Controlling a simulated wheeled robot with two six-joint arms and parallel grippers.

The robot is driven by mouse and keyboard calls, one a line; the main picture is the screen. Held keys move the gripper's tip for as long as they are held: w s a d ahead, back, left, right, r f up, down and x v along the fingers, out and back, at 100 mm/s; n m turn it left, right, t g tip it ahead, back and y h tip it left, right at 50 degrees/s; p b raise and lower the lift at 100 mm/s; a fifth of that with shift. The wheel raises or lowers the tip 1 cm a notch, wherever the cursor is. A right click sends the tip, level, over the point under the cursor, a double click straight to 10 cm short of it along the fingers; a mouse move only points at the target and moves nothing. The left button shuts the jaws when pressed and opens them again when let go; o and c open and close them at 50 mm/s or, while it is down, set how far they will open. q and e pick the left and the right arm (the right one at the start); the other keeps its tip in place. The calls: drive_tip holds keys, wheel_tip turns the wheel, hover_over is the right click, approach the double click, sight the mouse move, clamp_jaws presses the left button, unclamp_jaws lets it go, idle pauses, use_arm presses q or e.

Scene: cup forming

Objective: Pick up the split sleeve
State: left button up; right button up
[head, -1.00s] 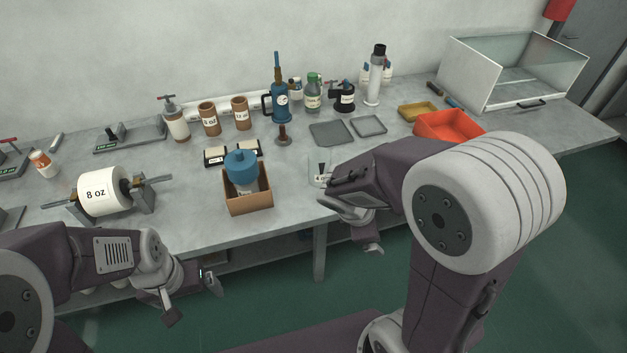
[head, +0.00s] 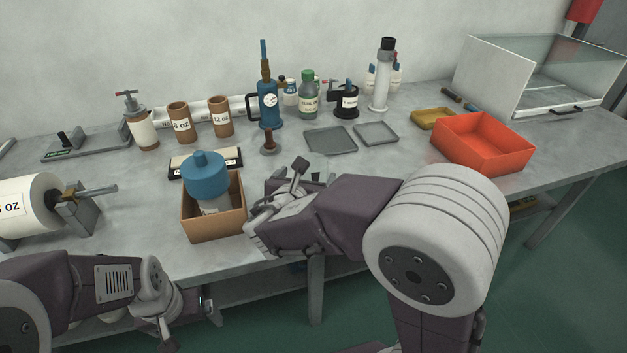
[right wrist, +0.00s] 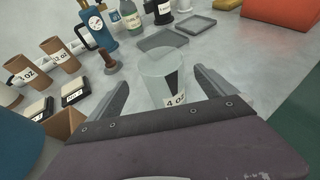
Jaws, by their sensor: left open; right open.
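A clear, cup-shaped sleeve (right wrist: 163,72) with a dark vertical strip and a "4 oz" label stands on the bench in the right wrist view. I take it to be the split sleeve. My right gripper (right wrist: 163,88) is open, with one finger on each side of the sleeve and gaps showing. In the head view my right gripper (head: 278,200) is low over the bench's front part and mostly hides the sleeve. My left gripper (head: 183,318) is open and empty, below and in front of the bench edge.
A cardboard box (head: 213,222) with a blue-capped bottle (head: 205,175) stands just left of my right gripper. A brown-handled stamp (head: 268,143) and grey trays (head: 330,140) lie behind. A red bin (head: 482,142) is to the right. A white roll on a stand (head: 28,205) is at left.

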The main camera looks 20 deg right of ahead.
sight(316, 167)
drive_tip(key=x, duration=0.4)
drive_tip(key=shift+s+d+f, duration=0.1)
drive_tip(key=shift+d+f, duration=0.1)
drive_tip(key=b+x, duration=0.1)
drive_tip(key=x, duration=0.4)
drive_tip(key=shift+s+a+r, duration=0.1)
drive_tip(key=shift+s, duration=0.05)
drive_tip(key=c, duration=1.4)
drive_tip(key=s+d+r+p, duration=0.1)
drive_tip(key=s+r, duration=0.2)
drive_tip(key=s+d+r+p, duration=0.1)
drive_tip(key=s+r, duration=0.3)
drive_tip(key=s+d+r+p, duration=0.2)
drive_tip(key=s+r, duration=0.2)
drive_tip(key=shift+d, duration=0.1)
